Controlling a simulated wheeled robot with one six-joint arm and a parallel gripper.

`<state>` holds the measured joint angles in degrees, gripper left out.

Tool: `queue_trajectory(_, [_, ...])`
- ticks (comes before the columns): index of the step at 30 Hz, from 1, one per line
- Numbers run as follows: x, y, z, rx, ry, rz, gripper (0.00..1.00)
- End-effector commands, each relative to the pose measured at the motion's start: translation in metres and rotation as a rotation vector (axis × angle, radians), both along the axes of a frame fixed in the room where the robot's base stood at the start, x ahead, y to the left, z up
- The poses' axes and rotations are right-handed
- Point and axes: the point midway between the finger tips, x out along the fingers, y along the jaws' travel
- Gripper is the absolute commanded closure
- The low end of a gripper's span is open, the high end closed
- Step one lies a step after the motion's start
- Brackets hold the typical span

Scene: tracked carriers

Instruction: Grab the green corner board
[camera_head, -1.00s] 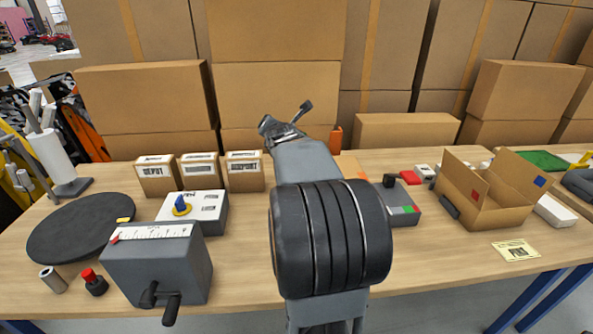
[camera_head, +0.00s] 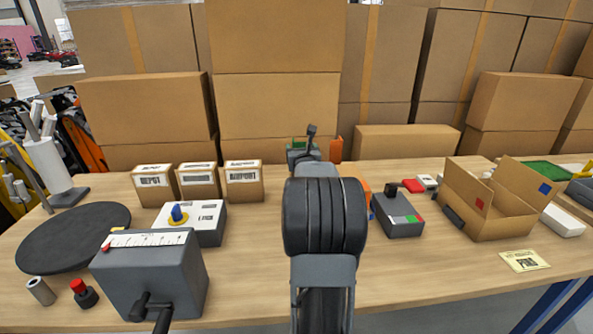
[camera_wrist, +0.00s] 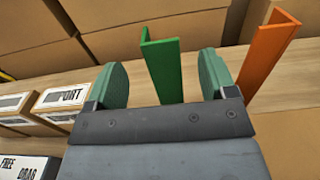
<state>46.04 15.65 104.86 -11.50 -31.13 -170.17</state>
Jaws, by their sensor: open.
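The green corner board (camera_wrist: 163,70) stands upright in the wrist view, an L-shaped strip. It lies between the two green-padded fingers of my gripper (camera_wrist: 160,80), nearer the right finger, with gaps on both sides. My gripper is open and not closed on it. The board's lower end is hidden behind the gripper body. In the head view, my gripper (camera_head: 304,149) is at the back of the table, mostly hidden by my arm. A bit of green shows there, but I cannot tell whether it is board or finger.
An orange corner board (camera_wrist: 268,55) stands just right of my right finger; it also shows in the head view (camera_head: 336,146). Labelled small boxes (camera_head: 199,181) stand to the left. Large cartons (camera_head: 275,115) rise behind. A grey device (camera_head: 400,217) sits to the right.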

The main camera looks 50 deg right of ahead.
Motion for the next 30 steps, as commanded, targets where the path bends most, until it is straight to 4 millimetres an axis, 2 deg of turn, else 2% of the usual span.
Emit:
queue_trajectory(5, [0.006, -0.005, 0.000, 0.002, 0.001, 0.000, 0.22])
queue_trajectory(18, [0.046, -0.039, 0.000, 0.003, 0.002, 0.000, 0.22])
queue_trajectory(27, [0.049, -0.041, 0.000, 0.002, 0.001, 0.000, 0.22])
queue_trajectory(30, [0.049, -0.041, 0.000, 0.002, 0.001, 0.000, 0.30])
